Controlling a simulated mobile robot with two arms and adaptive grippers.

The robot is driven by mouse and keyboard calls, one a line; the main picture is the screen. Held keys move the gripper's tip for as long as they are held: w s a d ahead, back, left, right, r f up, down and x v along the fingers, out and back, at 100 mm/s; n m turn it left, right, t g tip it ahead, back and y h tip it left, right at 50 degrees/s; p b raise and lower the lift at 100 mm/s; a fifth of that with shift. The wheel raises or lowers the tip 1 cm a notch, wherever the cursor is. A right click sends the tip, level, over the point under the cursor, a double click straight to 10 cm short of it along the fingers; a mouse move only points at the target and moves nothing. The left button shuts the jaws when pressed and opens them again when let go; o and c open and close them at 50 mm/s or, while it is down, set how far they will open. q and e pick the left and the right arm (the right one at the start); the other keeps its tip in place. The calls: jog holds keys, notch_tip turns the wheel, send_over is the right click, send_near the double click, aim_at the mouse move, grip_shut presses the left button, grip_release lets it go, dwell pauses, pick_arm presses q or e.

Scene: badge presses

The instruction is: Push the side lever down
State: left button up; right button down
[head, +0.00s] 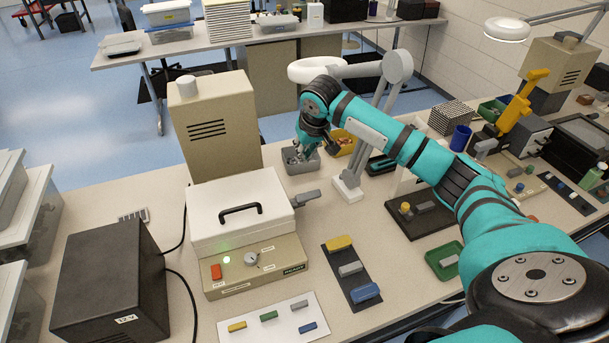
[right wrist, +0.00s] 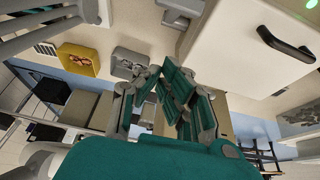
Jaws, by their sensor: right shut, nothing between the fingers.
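The badge press (head: 255,262) has a beige base with a lit green lamp, a red button and a dial, under a closed white lid (head: 238,210) with a black handle. A grey side lever (head: 306,198) sticks out from the right side of the press, close to level. In the right wrist view, a grey block-like part, apparently the lever (right wrist: 182,8), shows at the top edge. My right gripper (head: 306,158) is shut and empty, beyond the lever and apart from it. It also shows in the right wrist view (right wrist: 163,72). My left gripper is not in view.
A grey bin (head: 301,166) is by the right gripper, and a yellow bin (head: 343,140) stands right of it. A white lamp stand (head: 347,190) is right of the lever. A tall beige unit (head: 212,125) stands behind the press. A dark tray (head: 350,272) lies in front.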

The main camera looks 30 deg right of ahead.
aim_at(304, 199)
notch_tip(304, 199, down, 9)
jog(key=p, duration=0.3)
jog(key=shift+w+p, duration=0.1)
jog(key=shift+p, duration=0.25)
jog(key=shift+s+f, duration=0.15)
jog(key=shift+s, duration=0.25)
jog(key=shift+w+f, duration=0.1)
jog(key=shift+f, duration=0.05)
jog(key=shift+w, duration=0.1)
